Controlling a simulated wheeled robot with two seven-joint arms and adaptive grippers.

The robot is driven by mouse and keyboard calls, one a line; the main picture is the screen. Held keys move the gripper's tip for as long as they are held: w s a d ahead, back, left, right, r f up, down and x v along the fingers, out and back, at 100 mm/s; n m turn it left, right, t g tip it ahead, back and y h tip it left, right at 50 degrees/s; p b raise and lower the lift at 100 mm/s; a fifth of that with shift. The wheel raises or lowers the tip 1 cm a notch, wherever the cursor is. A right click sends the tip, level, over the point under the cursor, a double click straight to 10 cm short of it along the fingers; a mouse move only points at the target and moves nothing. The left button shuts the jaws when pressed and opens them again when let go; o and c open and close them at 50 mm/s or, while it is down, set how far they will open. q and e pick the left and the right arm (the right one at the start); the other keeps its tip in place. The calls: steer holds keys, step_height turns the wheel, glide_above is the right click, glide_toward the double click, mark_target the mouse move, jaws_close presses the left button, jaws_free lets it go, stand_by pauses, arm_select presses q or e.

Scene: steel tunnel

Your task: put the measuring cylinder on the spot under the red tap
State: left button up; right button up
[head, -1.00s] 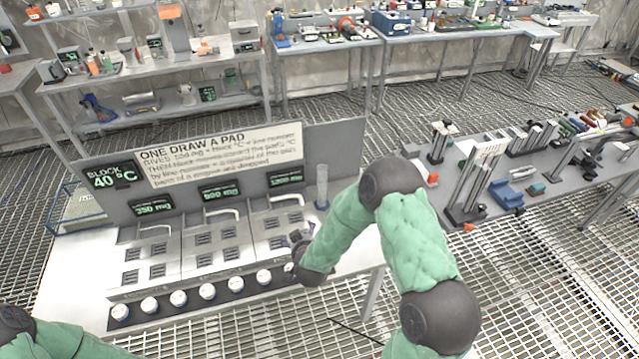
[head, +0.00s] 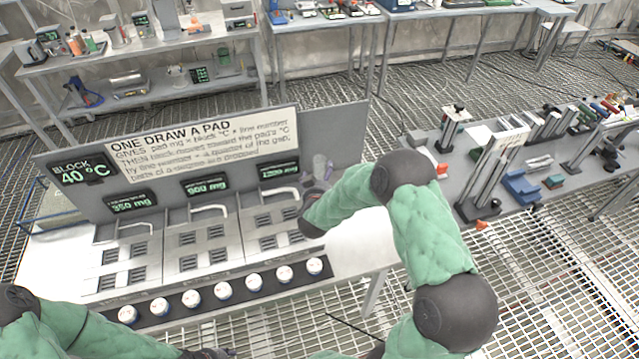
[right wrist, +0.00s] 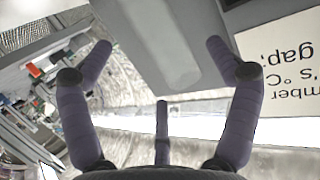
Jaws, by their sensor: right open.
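The measuring cylinder (head: 319,165) is a clear, greyish upright tube at the right end of the bench, beside the sign board in the head view. My right gripper (head: 316,184) is right at it and hides its lower part. In the right wrist view the open fingers (right wrist: 160,50) stand either side of a pale grey translucent shape, which looks like the cylinder (right wrist: 170,40); contact cannot be told. Three pale taps (head: 285,191) stand over the slotted pads; none shows clearly as red. My left gripper (head: 207,353) is at the bottom edge, mostly cut off.
The sign board (head: 215,150) stands behind the pads. Several white round knobs (head: 222,290) line the bench front. A bare white bench area (head: 360,240) lies right of the pads. A grey table (head: 470,160) with racks and blue parts stands further right.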

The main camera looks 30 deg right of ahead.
mark_target(322, 173)
steer(key=shift+f+b+x, duration=0.15)
steer(key=shift+b+x, duration=0.15)
steer(key=shift+x, duration=1.05)
steer(key=shift+f+b+x, duration=0.1)
steer(key=shift+b+x, duration=0.2)
steer(key=shift+x, duration=1.05)
steer(key=shift+c, duration=0.3)
steer(key=shift+s, duration=0.1)
steer(key=c, duration=1.7)
steer(key=shift+r, duration=0.1)
